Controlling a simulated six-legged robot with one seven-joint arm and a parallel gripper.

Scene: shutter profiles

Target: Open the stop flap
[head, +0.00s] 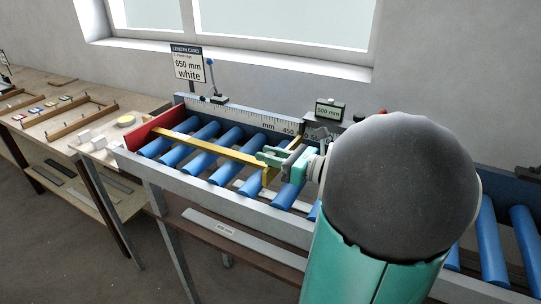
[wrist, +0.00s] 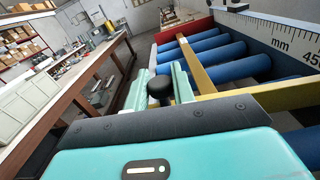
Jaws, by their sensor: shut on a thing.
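A yellow frame lies over the blue rollers. Its long bar (head: 205,146) runs from the red end plate, and a yellow crosspiece (head: 267,176) stands at its near end, by my gripper; I cannot tell which part is the stop flap. In the wrist view the long bar (wrist: 195,66) and the crosspiece (wrist: 270,96) meet just right of the fingers. My gripper (head: 270,157) is shut on a black round knob (wrist: 160,90), which sits between the teal fingertips. How the knob joins the yellow parts is hidden.
The roller table has a red end plate (head: 142,132), a millimetre scale (head: 240,119) along the back and a grey front rail (head: 215,196). A length card (head: 187,64) reads 650 mm white. A small display (head: 329,110) stands behind. A wooden bench (head: 60,110) is at left.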

